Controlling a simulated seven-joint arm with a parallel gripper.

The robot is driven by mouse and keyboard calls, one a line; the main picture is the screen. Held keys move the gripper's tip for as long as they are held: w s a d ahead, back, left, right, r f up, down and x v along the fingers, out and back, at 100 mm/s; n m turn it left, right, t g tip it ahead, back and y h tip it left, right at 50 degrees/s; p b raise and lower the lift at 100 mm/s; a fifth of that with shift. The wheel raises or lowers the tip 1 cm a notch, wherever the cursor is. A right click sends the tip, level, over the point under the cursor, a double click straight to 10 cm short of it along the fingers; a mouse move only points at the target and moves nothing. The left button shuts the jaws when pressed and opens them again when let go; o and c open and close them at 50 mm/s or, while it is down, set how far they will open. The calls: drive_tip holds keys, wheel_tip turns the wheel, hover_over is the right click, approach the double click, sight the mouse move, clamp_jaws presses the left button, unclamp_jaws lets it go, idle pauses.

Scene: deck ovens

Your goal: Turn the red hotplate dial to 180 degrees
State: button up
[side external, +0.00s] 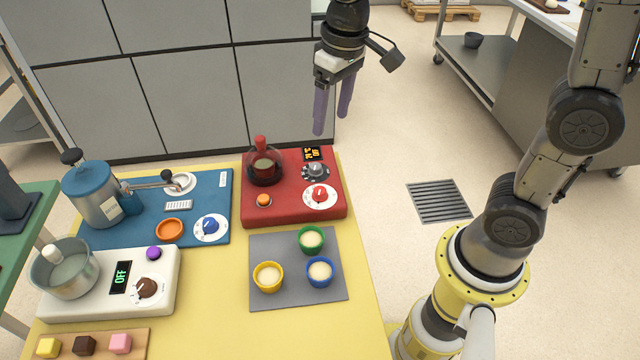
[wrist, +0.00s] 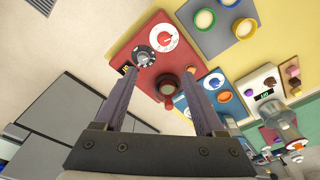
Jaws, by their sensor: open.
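The red hotplate (side external: 285,213) lies at the back right of the yellow table. Its red dial (side external: 320,193) sits on a white scale disc at the right; it also shows in the wrist view (wrist: 164,39). The numbers and the pointer's exact angle are too small to read. A darker dial (side external: 316,170) with a grey ring sits behind it, below a small lit orange display (side external: 312,153). My gripper (side external: 331,124) is open and empty, well above the hotplate's back side, apart from both dials, with its purple fingers pointing down.
A round glass vessel with a red top (side external: 264,165) stands at the hotplate's back left. An orange button (side external: 263,200) is at its front left. Yellow, green and blue cups stand on a grey mat (side external: 260,242) in front. A blue unit (side external: 222,190) is left.

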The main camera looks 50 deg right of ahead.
drive_tip(key=g, duration=0.1)
hover_over(320, 190)
wheel_tip(320, 190, down, 4)
wheel_tip(320, 190, down, 14)
drive_tip(key=shift+f, duration=0.1)
drive_tip(key=shift+c, duration=0.4)
clamp_jaws()
